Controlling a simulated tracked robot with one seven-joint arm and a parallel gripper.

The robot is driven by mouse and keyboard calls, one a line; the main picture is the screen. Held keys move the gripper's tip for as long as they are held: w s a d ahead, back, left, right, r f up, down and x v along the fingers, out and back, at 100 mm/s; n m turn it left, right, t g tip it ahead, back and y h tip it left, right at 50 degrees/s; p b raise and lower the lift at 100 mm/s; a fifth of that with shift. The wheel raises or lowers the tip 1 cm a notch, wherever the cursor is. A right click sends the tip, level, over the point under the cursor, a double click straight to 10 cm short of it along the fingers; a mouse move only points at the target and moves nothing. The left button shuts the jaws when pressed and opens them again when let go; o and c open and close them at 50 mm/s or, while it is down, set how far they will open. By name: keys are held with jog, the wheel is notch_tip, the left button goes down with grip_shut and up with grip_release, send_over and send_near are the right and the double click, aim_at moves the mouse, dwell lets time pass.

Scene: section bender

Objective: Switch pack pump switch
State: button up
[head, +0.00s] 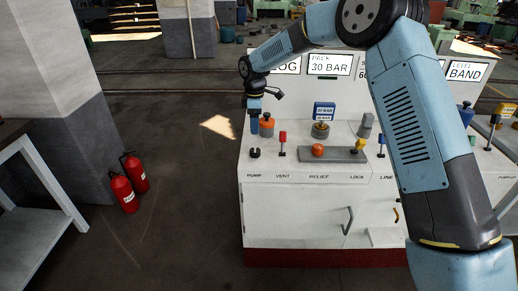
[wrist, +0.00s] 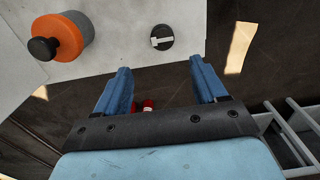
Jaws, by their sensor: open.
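The pump switch (head: 254,153) is a small black rotary knob above the PUMP label on the white console (head: 310,210), near its front left corner. In the wrist view the switch (wrist: 162,37) is a black disc with a white bar, beyond the fingertips and about midway between them across the picture. My gripper (head: 254,128) points down at the console's left edge, behind the switch in the head view. In the wrist view its two blue fingers (wrist: 160,68) are apart, with nothing held between them.
An orange knob with a black top (head: 267,124) stands close right of my gripper; it also shows in the wrist view (wrist: 70,38). A red-topped vent lever (head: 282,138) and a relief plate (head: 330,156) lie further right. Red extinguishers (head: 124,193) stand on the floor at left.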

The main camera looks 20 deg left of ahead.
aim_at(255, 149)
notch_tip(255, 149, down, 12)
jog(key=shift+r, duration=0.1)
dwell(0.4)
jog(key=shift+c, duration=0.3)
